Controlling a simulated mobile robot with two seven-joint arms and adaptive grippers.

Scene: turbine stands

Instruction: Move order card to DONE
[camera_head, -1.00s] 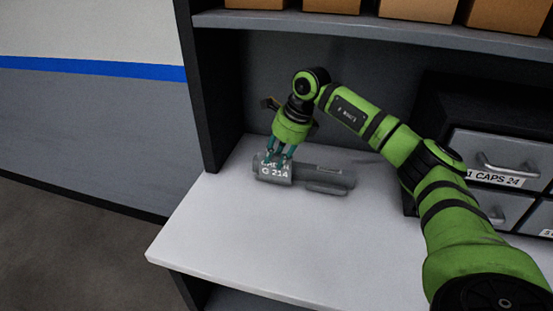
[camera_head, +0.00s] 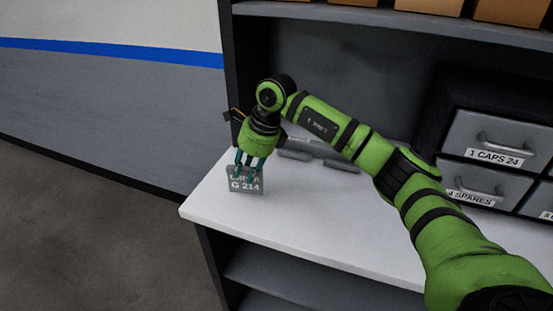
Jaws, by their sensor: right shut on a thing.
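The order card (camera_head: 246,187) is a small grey plate with white lettering that ends in "G 214"; its upper line is partly covered by the fingers. My right gripper (camera_head: 248,170) is shut on the card's top edge and holds it upright, near the left end of the white shelf top (camera_head: 300,222). I cannot tell whether the card touches the surface. A grey holder (camera_head: 318,156) lies on the shelf top behind, partly hidden by my right arm. No place marked DONE shows. My left gripper is not in view.
A dark cabinet with grey drawers stands at the right, with labels "1 CAPS 24" (camera_head: 495,156) and "4 SPARES" (camera_head: 470,198). Brown boxes (camera_head: 430,6) sit on the upper shelf (camera_head: 370,17). The shelf top's front middle is clear. Open floor (camera_head: 90,225) lies left.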

